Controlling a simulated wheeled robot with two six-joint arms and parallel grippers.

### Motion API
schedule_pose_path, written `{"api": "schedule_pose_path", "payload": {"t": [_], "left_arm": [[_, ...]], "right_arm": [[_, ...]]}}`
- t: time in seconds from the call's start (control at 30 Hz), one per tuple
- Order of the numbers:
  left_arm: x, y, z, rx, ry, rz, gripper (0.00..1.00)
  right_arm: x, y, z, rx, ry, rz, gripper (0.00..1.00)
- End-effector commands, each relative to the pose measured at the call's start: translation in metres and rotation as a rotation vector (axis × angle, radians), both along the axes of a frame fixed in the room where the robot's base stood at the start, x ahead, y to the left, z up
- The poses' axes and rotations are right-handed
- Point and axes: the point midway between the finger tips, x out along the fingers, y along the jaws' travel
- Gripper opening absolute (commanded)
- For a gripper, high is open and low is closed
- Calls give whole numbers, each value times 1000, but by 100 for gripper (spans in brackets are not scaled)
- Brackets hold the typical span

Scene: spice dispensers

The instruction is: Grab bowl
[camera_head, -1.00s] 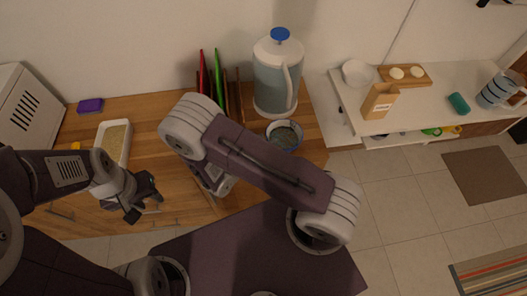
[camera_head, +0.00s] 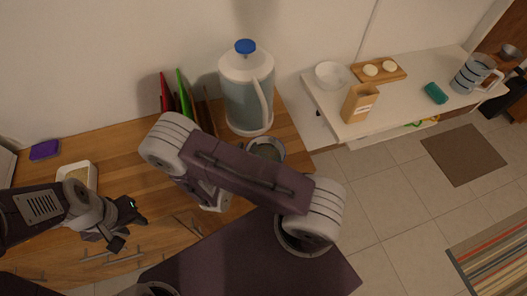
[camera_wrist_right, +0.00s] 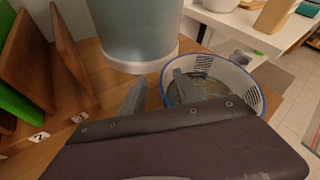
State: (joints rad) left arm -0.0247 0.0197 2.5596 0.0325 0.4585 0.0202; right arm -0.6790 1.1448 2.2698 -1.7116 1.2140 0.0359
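A bowl (camera_head: 265,149) with a blue-edged rim stands on the wooden counter just in front of the large jug, partly covered by my right arm in the head view. I cannot tell whether the finger touches the bowl. The right fingertips are hidden in the head view. My left gripper (camera_head: 126,224) is open and empty near the counter's front edge.
The jug (camera_head: 247,92) with a blue lid stands close behind the bowl. Cutting boards (camera_wrist_right: 40,70) stand in a rack to the left. A white container (camera_head: 77,174) and purple sponge (camera_head: 45,150) are further left.

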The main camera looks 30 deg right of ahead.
Motion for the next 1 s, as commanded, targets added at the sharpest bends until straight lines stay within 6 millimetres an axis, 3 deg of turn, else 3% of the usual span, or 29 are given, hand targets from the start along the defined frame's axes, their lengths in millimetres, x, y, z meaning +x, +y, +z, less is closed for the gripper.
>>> {"api": "schedule_pose_path", "payload": {"t": [0.17,0.3,1.0], "left_arm": [[0,0,1,0,0,0,36],[0,0,1,0,0,0,36],[0,0,0,0,0,0,36]], "right_arm": [[0,0,1,-1,1,0,37],[0,0,1,-1,1,0,0],[-1,0,-1,1,6,-1,0]]}}
